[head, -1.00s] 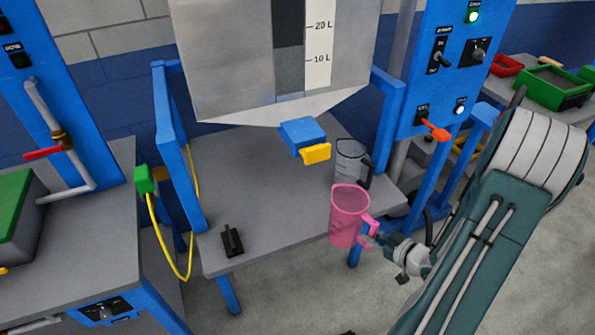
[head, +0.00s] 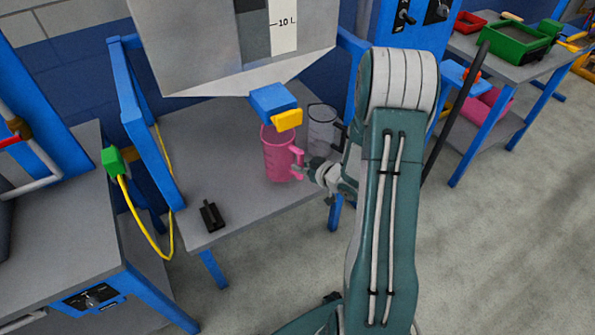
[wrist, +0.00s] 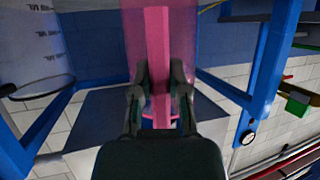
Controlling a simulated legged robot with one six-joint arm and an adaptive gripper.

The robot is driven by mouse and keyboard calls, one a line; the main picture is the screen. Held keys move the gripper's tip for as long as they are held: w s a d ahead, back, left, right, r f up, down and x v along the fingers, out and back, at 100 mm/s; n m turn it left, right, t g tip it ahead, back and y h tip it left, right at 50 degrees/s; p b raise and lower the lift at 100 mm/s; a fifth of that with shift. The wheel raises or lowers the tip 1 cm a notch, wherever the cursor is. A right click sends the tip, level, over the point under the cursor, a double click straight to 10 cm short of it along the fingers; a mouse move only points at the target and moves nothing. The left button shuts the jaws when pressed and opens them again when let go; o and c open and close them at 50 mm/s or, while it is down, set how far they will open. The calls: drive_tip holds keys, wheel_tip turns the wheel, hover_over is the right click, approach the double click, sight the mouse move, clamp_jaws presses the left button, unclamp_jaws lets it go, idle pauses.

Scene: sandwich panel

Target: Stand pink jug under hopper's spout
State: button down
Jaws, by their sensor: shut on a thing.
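The pink jug (head: 279,158) is upright in the head view, over the hopper's table and just below the spout (head: 275,103), a blue block with a yellow tab (head: 287,119). The spout overlaps the jug's top edge in the picture. I cannot tell whether the jug's base touches the table. My gripper (head: 305,170) is shut on the jug's handle, at the jug's right side. In the wrist view my gripper (wrist: 161,95) closes around the pink handle (wrist: 158,45), with the jug's body behind it. The grey hopper (head: 215,55) hangs above.
A clear jug (head: 322,130) stands on the table (head: 180,135) right beside the pink jug. A small black object (head: 212,215) lies at the table's front left. Blue frame posts (head: 145,120) flank the table. Its left part is clear.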

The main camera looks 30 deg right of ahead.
drive_tip(key=shift+w+a, duration=0.25)
drive_tip(key=shift+w, duration=0.4)
wheel_tip(320, 180, down, 3)
drive_tip(key=shift+d+r, duration=0.1)
drive_tip(key=shift+r, duration=0.05)
drive_tip(key=shift+d+f, duration=0.1)
drive_tip(key=shift+f, duration=0.3)
drive_tip(key=shift+s, duration=0.1)
drive_tip(key=c, duration=0.6)
unclamp_jaws()
drive_tip(key=shift+c, duration=0.2)
